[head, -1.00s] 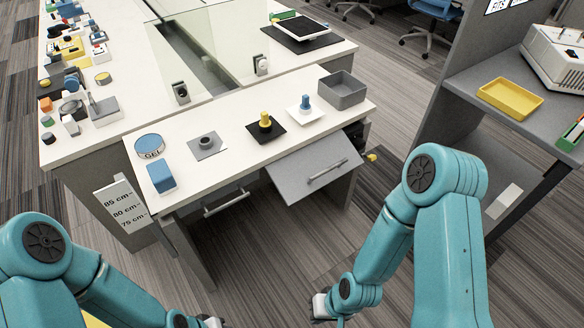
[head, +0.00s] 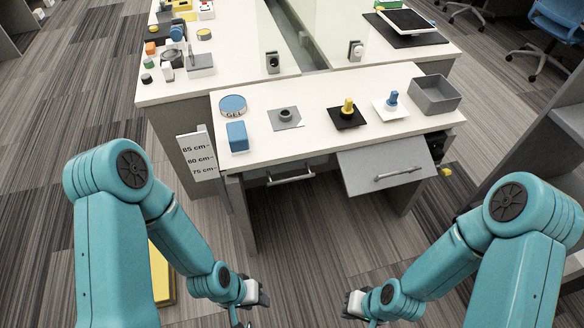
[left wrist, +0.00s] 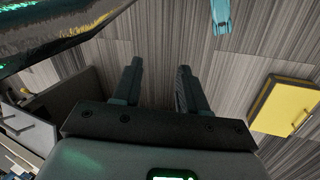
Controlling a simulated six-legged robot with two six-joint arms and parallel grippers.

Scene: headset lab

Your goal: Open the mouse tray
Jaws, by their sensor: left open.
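Under the front desk are two handled fronts: a drawer with a bar handle (head: 290,177) at the left, and a grey tilted panel (head: 372,163) with a bar handle at the right. I cannot tell which is the mouse tray; no label or mouse shows. My left gripper (head: 262,302) is low in front of the desk, apart from both handles. In the left wrist view its two fingers (left wrist: 157,85) stand apart with only floor between them. My right gripper (head: 350,305) is also low, to the right, touching nothing visible; its jaws are too small to read.
On the desk (head: 255,150) stand a blue block (head: 237,137), a gel tin (head: 233,106), several small pegs on plates and a grey bin (head: 435,94). A yellow panel (head: 160,272) lies on the floor by my left arm.

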